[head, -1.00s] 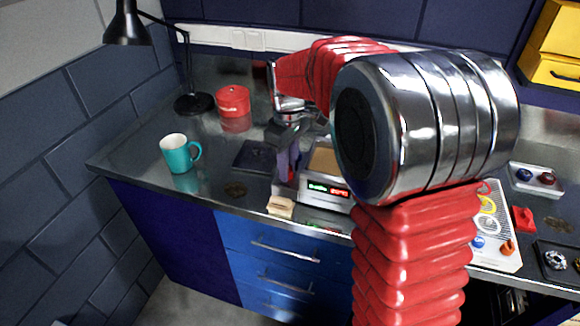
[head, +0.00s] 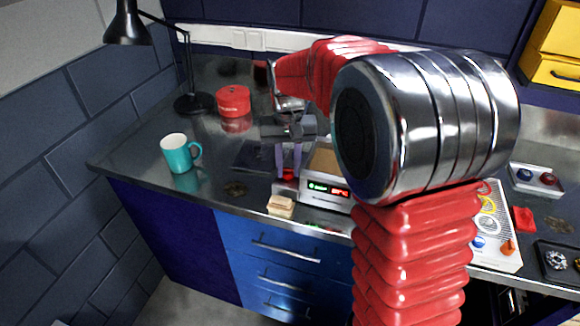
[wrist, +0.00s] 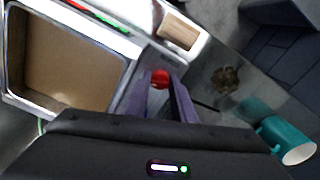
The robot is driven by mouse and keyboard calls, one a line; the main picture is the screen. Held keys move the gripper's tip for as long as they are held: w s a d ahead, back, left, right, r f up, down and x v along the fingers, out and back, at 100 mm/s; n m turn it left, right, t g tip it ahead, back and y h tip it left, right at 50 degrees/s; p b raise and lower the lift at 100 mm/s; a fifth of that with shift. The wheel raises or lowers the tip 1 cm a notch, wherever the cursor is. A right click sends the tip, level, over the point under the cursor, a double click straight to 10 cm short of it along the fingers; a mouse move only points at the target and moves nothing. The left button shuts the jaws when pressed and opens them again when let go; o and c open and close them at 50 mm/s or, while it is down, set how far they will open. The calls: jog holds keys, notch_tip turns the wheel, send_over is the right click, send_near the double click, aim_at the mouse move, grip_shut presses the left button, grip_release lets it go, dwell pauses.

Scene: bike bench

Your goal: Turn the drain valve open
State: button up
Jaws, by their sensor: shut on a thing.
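The drain valve shows as a small red knob (head: 288,174) on the left end of the silver machine (head: 324,186). It also shows in the wrist view as a red knob (wrist: 160,77) between my fingertips. My gripper (head: 289,165) points down over it, with its two purple-grey fingers on either side of the knob. In the wrist view my gripper (wrist: 160,84) is shut on the red knob, and the fingers hide its sides. The machine's front carries a lit green and red display. The knob's exact turn angle is too small to tell.
A wooden block (head: 281,205) lies in front of the machine. A teal mug (head: 178,153), a red tin (head: 233,100) and a black lamp (head: 194,102) stand to the left. A dark flat pad (head: 254,155) lies behind. The bench front left is mostly clear.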

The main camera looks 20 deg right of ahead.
aim_at(288, 168)
jog(key=shift+m, duration=2)
jog(key=o, duration=1.1)
jog(key=shift+c, duration=0.2)
notch_tip(288, 168, up, 14)
jog(key=shift+f, duration=0.2)
